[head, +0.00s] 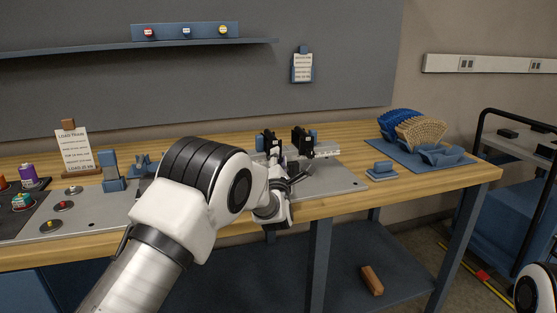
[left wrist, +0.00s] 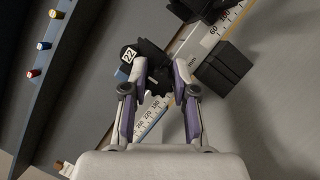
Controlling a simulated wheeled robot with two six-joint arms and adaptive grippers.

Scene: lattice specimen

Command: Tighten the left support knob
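Two black supports stand on a ruler rail (head: 327,150) on the bench, the left support (head: 269,142) and the right support (head: 303,141). In the left wrist view the left support (left wrist: 157,66) is dark and bears a white tag reading 22 (left wrist: 128,55). My left gripper (head: 284,178) is in front of the left support. In the left wrist view its fingers (left wrist: 156,76) are apart, one on each side of the support's near part. I cannot tell whether they touch it, and the knob is not clear to see. My right gripper is not in view.
A grey base plate (head: 340,181) lies under the rail. A blue block (head: 383,167) and a blue mat (head: 390,151) with blue and tan parts are to the right. A sign (head: 75,148) and a control panel (head: 95,215) are at left. A cart (head: 510,190) stands beyond the bench.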

